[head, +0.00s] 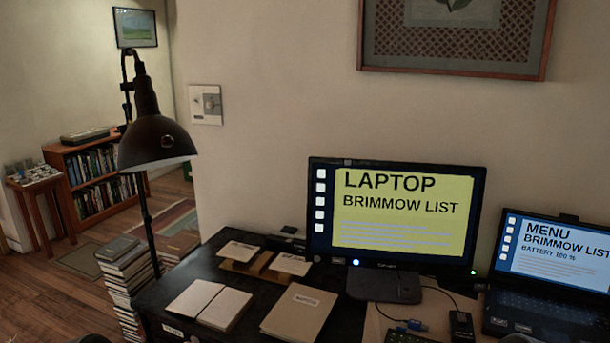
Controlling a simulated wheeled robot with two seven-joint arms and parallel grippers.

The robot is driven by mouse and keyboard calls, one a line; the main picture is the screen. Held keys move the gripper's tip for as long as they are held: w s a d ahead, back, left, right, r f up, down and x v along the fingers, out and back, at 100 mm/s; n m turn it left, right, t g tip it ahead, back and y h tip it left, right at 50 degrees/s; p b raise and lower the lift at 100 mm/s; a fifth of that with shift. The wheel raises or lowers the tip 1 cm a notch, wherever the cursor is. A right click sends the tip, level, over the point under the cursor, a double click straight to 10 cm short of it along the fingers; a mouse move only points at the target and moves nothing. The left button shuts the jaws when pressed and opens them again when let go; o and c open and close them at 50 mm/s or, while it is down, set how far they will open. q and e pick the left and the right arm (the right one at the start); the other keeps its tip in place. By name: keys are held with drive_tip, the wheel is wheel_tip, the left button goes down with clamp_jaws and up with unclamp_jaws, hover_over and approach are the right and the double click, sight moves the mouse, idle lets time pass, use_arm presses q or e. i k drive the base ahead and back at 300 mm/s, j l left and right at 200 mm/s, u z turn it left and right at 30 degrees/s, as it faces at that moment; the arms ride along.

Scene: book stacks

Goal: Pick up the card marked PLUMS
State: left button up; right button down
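Two small white cards stand tilted in a wooden holder (262,272) on the dark desk, left of the monitor. The left card (238,251) and the right card (290,264) each bear dark print too small to read, so I cannot tell which, if either, says PLUMS. A brown folder (300,311) with a small white label lies flat in front of them; its label is also unreadable. Neither gripper shows in the head view; only dark rounded shapes, possibly parts of my arms, touch the bottom edge.
An open blank notebook (208,304) lies left of the folder. A black lamp (157,143) and book stack (126,275) stand at left.

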sight(235, 250)
drive_tip(key=j+z, duration=0.1)
drive_tip(key=z, duration=0.3)
drive_tip(key=i+j+z, duration=0.1)
drive_tip(key=z, duration=0.3)
drive_tip(key=j+z, duration=0.25)
drive_tip(key=j, duration=0.4)
drive_tip(key=j+z, duration=0.3)
drive_tip(key=j, duration=0.4)
drive_tip(key=k+j+z, duration=0.1)
drive_tip(key=j+z, duration=0.15)
drive_tip(key=j, duration=0.4)
drive_tip(key=k+j, duration=0.1)
drive_tip(key=j, duration=0.9)
drive_tip(key=k+j, duration=0.15)
drive_tip(key=j, duration=0.4)
drive_tip(key=j+z, duration=0.1)
drive_tip(key=j, duration=0.4)
drive_tip(key=k+j, duration=0.15)
drive_tip(key=j, duration=0.35)
